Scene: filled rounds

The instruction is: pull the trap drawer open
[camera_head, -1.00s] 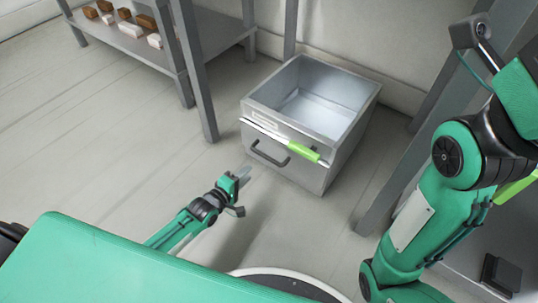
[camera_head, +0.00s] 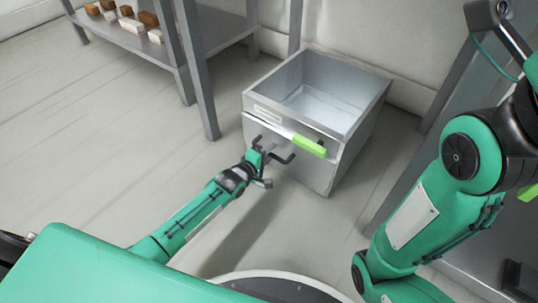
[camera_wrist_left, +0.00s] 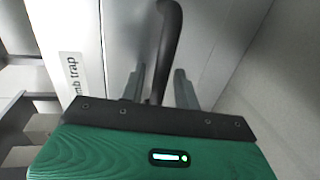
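The trap drawer is an open-topped grey metal box (camera_head: 335,165) standing low by the back wall, with a dark bar handle (camera_head: 287,158) on its front. A white label ending in "mb trap" (camera_wrist_left: 73,77) shows in the left wrist view. My left gripper (camera_head: 262,158) is at the handle and partly covers it. In the left wrist view my left gripper (camera_wrist_left: 160,88) has its fingers apart, with the handle (camera_wrist_left: 168,40) between them and a gap visible beside it.
A grey shelf (camera_head: 138,35) with brown and white blocks stands at the upper left. Its leg is left of the drawer. The floor (camera_head: 90,130) at the left is clear.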

